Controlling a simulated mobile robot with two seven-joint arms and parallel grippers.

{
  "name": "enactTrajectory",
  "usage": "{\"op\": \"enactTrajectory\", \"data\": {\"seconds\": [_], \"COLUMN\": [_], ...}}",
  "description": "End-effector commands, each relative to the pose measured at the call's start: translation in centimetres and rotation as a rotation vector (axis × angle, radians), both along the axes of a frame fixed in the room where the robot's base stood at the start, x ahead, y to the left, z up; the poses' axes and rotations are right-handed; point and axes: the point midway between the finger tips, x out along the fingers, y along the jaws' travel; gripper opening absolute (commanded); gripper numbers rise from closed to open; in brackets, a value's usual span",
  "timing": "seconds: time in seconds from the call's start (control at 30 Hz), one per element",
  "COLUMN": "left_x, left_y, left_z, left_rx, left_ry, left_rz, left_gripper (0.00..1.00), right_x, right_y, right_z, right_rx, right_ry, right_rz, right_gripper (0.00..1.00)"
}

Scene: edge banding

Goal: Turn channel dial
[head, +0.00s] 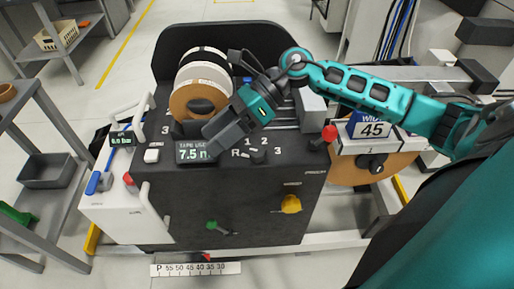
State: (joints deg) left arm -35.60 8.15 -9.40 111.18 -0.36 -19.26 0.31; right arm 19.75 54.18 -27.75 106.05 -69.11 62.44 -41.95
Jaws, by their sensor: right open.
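The channel dial (258,156) is a small black knob on the dark machine's top panel, with R, 1, 2 and 3 marked around it. My right gripper (212,136) reaches in from the right and is open. Its tips are above and left of the dial in the picture, near the tape display (196,152), which reads about 7.5. The gripper appears apart from the dial, with nothing seen between its fingers. The exact pointer direction of the dial is too small to tell. My left gripper is out of view.
Tape rolls (188,100) stand behind my right gripper. A yellow knob (290,204) and a green knob (212,225) are on the front. Shelving (40,120) stands at left.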

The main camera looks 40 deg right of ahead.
Motion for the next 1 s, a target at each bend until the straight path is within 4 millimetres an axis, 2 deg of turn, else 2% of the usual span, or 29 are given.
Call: {"op": "enactTrajectory", "data": {"seconds": [0.03,0.1,0.2,0.33,0.43,0.57,0.8,1.0], "left_x": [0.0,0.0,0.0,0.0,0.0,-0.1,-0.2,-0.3], "left_y": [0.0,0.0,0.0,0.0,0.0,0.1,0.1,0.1], "left_z": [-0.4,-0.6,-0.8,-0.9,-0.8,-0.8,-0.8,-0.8], "left_rx": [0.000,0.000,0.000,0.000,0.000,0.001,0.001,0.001], "left_ry": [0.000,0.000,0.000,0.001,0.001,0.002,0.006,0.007], "left_rz": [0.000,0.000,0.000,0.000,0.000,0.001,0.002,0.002], "left_gripper": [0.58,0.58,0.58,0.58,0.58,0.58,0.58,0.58], "right_x": [0.4,0.6,0.8,0.8,0.7,0.8,1.1,1.3], "right_y": [-2.9,-6.7,-11.1,-14.1,-14.5,-13.7,-11.7,-10.4], "right_z": [-0.4,-0.7,-0.4,0.0,-0.5,-2.3,-7.0,-10.1], "right_rx": [-0.164,-0.359,-0.558,-0.688,-0.713,-0.709,-0.706,-0.707], "right_ry": [-0.078,-0.143,-0.186,-0.197,-0.195,-0.194,-0.195,-0.197], "right_rz": [0.067,0.148,0.222,0.264,0.276,0.277,0.275,0.274], "right_gripper": [0.68,0.68,0.68,0.68,0.68,0.68,0.68,0.68]}}
